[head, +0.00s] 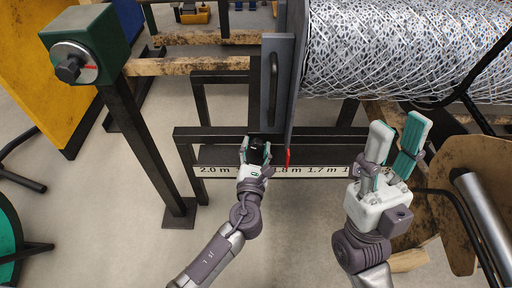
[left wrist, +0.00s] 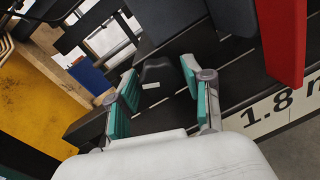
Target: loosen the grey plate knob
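A black knob (head: 257,151) with a small white mark sits at the plate's foot. In the left wrist view the knob (left wrist: 157,75) shows between my left gripper's teal finger pads, with gaps on both sides. My left gripper (head: 257,146) is open at the knob; its fingers (left wrist: 163,88) look apart from it. My right gripper (head: 396,140) is open and empty, raised at the right, away from the plate.
A red pointer (head: 287,157) hangs by a length scale (head: 320,171) on the rail. A roll of wire mesh (head: 400,50) lies right of the plate. A green box with a dial (head: 85,45) stands on a post at left.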

